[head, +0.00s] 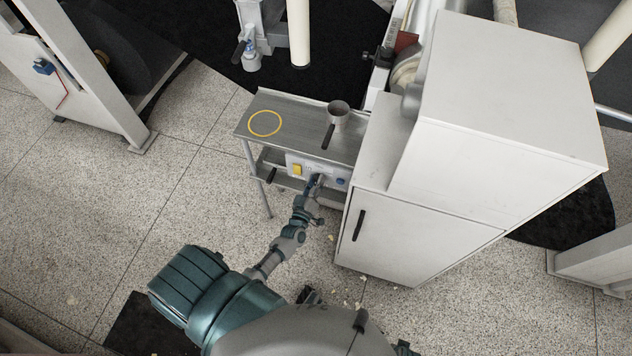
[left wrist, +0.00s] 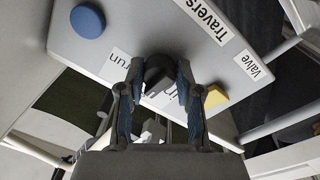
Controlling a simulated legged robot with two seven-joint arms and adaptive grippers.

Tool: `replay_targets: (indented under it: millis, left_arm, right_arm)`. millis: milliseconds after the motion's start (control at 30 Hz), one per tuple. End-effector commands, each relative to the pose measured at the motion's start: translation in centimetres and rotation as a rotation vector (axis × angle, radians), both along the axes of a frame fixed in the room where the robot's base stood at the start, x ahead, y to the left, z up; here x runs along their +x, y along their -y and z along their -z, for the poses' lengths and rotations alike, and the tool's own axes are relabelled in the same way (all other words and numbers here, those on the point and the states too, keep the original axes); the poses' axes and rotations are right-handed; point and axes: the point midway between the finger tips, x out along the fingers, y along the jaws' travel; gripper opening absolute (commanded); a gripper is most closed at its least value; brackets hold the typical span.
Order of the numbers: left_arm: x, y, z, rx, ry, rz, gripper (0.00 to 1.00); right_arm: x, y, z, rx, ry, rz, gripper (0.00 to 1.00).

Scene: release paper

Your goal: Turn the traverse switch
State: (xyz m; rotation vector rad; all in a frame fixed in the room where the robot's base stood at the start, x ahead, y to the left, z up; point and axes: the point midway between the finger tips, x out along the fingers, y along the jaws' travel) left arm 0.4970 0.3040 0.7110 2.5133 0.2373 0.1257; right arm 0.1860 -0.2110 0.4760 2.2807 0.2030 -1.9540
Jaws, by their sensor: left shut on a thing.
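The traverse switch is a dark knob (left wrist: 157,68) on a light grey control panel (left wrist: 120,22). Parts of labels reading "Travers" and "run" show beside it. My left gripper (left wrist: 160,76) is shut on this knob, one finger on each side. The fingers hide part of the knob and a label behind it, so its exact turn angle is hard to tell. In the head view my left gripper (head: 316,182) reaches the front of the panel (head: 311,164), under the metal table. My right gripper does not show clearly.
A round blue button (left wrist: 87,21) and a yellow switch (left wrist: 216,97) flank the knob. A white cabinet (head: 400,230) stands close on the right. Floor at left is open.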

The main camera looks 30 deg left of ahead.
Motion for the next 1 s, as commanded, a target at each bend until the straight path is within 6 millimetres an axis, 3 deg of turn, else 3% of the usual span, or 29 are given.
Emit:
replay_targets:
  millis: [633,667,733,1000]
  left_arm:
    - [0.2,-0.3,-0.5,-0.049,0.024,-0.004,0.0]
    - [0.2,-0.3,-0.5,-0.049,0.024,-0.004,0.39]
    - [0.2,-0.3,-0.5,-0.05,0.023,-0.004,0.57]
    - [0.1,-0.1,-0.2,-0.051,0.017,-0.003,0.59]
  right_arm:
    - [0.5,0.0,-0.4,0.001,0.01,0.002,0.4]
    - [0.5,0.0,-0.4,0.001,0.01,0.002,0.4]
    - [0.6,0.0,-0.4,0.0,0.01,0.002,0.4]
    - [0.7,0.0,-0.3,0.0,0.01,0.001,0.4]
